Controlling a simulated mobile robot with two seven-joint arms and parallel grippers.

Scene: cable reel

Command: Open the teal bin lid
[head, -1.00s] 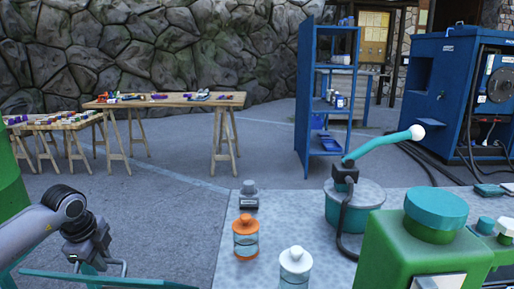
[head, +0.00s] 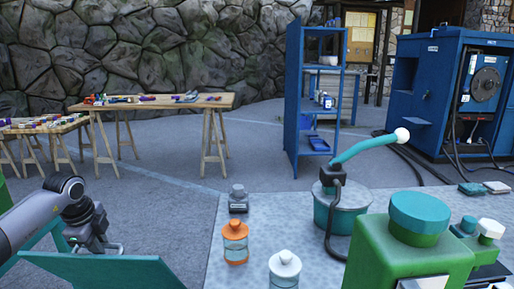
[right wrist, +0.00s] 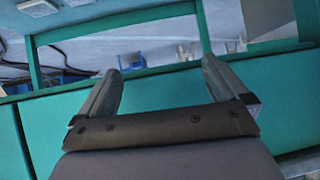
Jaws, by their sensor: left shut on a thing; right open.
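The teal bin lid (head: 125,272) shows at the lower left edge of the head view, tilted up so that its broad face is visible. My left gripper (head: 95,247) is at its upper edge, shut on the small metal handle there. The bin's body is out of the head view. My right gripper (right wrist: 160,75) shows in its wrist view with its two fingers spread apart and nothing between them. Teal panels (right wrist: 60,135) lie below and around it; I cannot tell which part they belong to.
A grey worktop holds an orange-lidded jar (head: 235,243), a white-lidded jar (head: 284,268), a teal canister (head: 342,208) with a curved lever, and a green machine (head: 405,255). A blue shelf (head: 315,100) and wooden trestle tables (head: 160,103) stand behind. Open floor lies between.

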